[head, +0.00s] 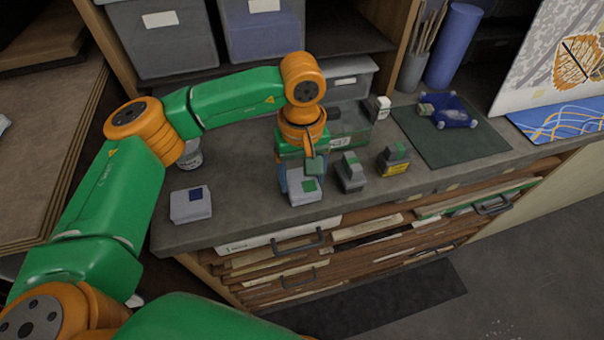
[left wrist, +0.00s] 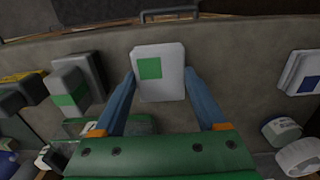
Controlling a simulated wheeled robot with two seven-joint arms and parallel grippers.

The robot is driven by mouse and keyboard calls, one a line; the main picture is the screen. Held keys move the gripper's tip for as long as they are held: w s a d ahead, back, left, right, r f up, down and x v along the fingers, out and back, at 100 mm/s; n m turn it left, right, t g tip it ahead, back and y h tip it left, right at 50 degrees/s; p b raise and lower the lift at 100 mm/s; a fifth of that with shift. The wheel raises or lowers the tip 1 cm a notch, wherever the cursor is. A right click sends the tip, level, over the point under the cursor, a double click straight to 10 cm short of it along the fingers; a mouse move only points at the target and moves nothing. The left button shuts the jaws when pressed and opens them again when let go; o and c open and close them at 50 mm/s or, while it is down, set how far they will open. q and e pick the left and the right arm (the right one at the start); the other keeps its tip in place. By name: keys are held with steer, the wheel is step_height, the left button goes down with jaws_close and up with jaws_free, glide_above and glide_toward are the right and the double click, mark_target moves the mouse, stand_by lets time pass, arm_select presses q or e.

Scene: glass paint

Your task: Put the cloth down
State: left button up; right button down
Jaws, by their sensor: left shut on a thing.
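The cloth (head: 305,195) looks like a thick white-grey folded pad with a green square on top. My left gripper (head: 298,178) points down near the counter's front edge, shut on it. In the left wrist view the cloth (left wrist: 160,88) sits between the two blue fingers of my left gripper (left wrist: 160,78), one on each side. It is at or just above the counter; I cannot tell whether it touches. A similar pad with a dark blue square (head: 190,206) lies on the counter to the left; it also shows at the right of the left wrist view (left wrist: 298,72). My right gripper is not in view.
A clear green-tinted box (head: 350,125) is behind. A blue cart (head: 452,112) stands on a dark green mat (head: 490,143).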

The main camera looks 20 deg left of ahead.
mark_target(302, 180)
arm_select(q)
steer(key=o, duration=1.1)
steer(key=shift+o, duration=0.2)
steer(key=shift+r+p, duration=0.3)
steer(key=shift+p, duration=0.1)
step_height(302, 180, up, 5)
steer(key=shift+r+b, duration=0.1)
steer(key=shift+b, duration=0.75)
step_height(302, 180, up, 6)
steer(key=shift+r, duration=0.25)
steer(key=shift+f, duration=0.1)
